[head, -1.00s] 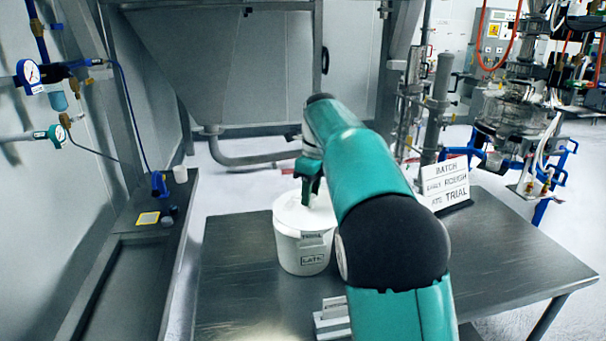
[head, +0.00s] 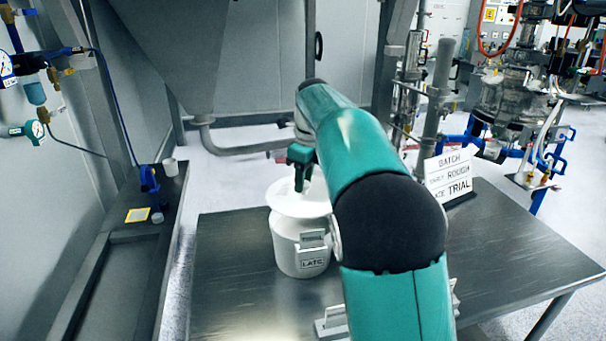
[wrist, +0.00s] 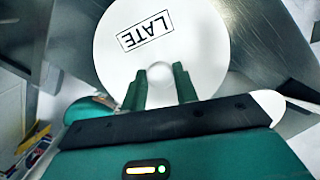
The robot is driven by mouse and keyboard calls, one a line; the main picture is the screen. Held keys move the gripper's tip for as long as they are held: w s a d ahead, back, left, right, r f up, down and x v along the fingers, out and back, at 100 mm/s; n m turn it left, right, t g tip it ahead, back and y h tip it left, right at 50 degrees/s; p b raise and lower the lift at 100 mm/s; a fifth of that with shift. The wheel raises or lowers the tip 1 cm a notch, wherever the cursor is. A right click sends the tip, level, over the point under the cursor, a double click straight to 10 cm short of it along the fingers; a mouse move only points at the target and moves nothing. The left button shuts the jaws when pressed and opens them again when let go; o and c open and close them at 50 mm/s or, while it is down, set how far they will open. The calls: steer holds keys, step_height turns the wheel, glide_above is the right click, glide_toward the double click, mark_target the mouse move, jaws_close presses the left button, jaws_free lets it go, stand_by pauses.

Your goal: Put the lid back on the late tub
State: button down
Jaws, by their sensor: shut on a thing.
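The late tub (head: 290,252) is white, stands upright on the steel table and has a LATE label on its front. A small plate (head: 313,240) sits on its front above the label; its wording is blurred. The round white lid (head: 284,201) lies over the tub's mouth and hides the opening. Whether it touches the rim I cannot tell. In the wrist view, the lid (wrist: 205,48) shows LATE upside down. My gripper (wrist: 160,78) is shut on its round knob, with a finger on each side. My gripper (head: 301,182) is above the tub in the head view.
A BATCH sign (head: 449,178) stands on the right of the steel table (head: 500,250). A slotted holder (head: 330,322) is partly hidden behind my arm at the front. A dark bench (head: 110,275) with small items runs along the left. The table left of the tub is clear.

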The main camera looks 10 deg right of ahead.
mark_target(303, 198)
step_height(303, 198, down, 2)
steer(key=shift+w, duration=0.15)
steer(key=shift+f, duration=1.9)
steer(key=shift+a+f, duration=0.1)
steer(key=shift+f, duration=0.05)
stand_by(0.8)
steer(key=c, duration=1)
jaws_free()
steer(key=shift+o, duration=0.5)
steer(key=o, duration=0.4)
